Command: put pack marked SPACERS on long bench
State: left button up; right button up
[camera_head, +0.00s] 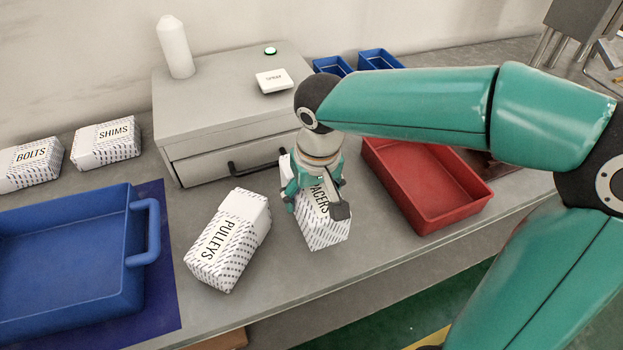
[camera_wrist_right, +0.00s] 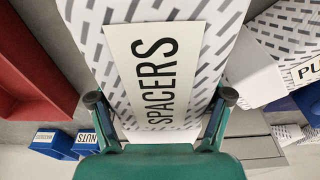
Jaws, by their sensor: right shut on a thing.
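The white dashed pack marked SPACERS (camera_head: 324,234) is at the middle of the head view, over the grey bench (camera_head: 275,285). My right gripper (camera_head: 315,200) comes down on it from above and is shut on it, hiding part of its label. In the right wrist view the SPACERS label (camera_wrist_right: 155,75) faces the camera, with one finger of the right gripper (camera_wrist_right: 161,98) on each side of the pack. I cannot tell whether the pack's underside touches the bench. My left gripper is not in view.
A pack marked PULLEYS (camera_head: 230,240) lies just left; a red tray (camera_head: 425,215) is close on the right. Behind stands a grey drawer cabinet (camera_head: 220,120). A blue handled tray (camera_head: 65,260) and packs marked SHIMS (camera_head: 105,143) and BOLTS (camera_head: 28,165) are farther left. Bare bench lies in front.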

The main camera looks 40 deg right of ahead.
aim_at(317, 190)
jog(key=shift+f, duration=2.2)
jog(key=o, duration=1.7)
jog(key=shift+s+f+b, duration=0.1)
jog(key=shift+b, duration=0.2)
jog(key=r, duration=0.4)
jog(key=s+r+p, duration=0.1)
jog(key=r, duration=0.7)
jog(key=shift+s+a, duration=0.2)
jog(key=shift+s, duration=0.15)
